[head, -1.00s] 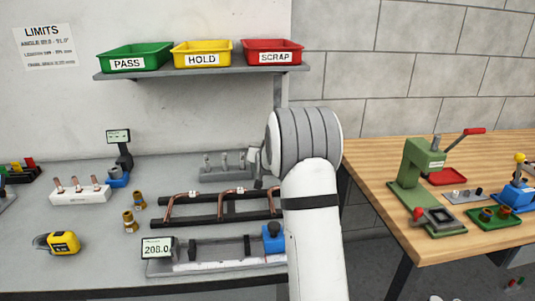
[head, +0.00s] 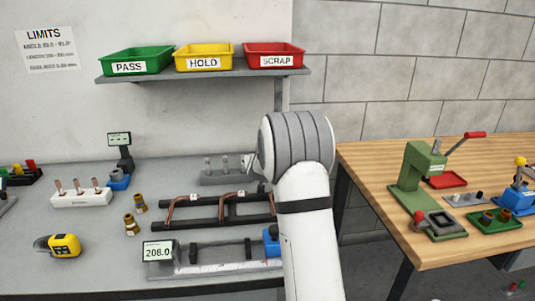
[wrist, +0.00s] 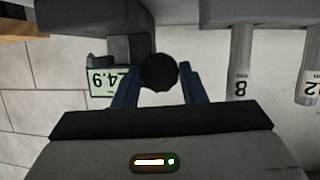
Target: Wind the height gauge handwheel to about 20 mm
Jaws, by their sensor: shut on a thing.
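In the wrist view a round black knob (wrist: 158,72), which I take for the height gauge handwheel, sits between the two blue fingers of my gripper (wrist: 157,80). The gripper is shut on it. A dark grey body (wrist: 115,18) is behind the knob. A pale green display (wrist: 104,82) beside the left finger shows upside-down digits, partly covered; I cannot read them surely. In the head view my arm hides the gripper and the handwheel.
Two grey pins marked with numbers (wrist: 243,60) stand right of the fingers. In the head view, a bent copper tube rack (head: 218,218) and a length gauge reading 208.0 (head: 159,251) lie close left of my arm. A wooden bench (head: 375,160) is at right.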

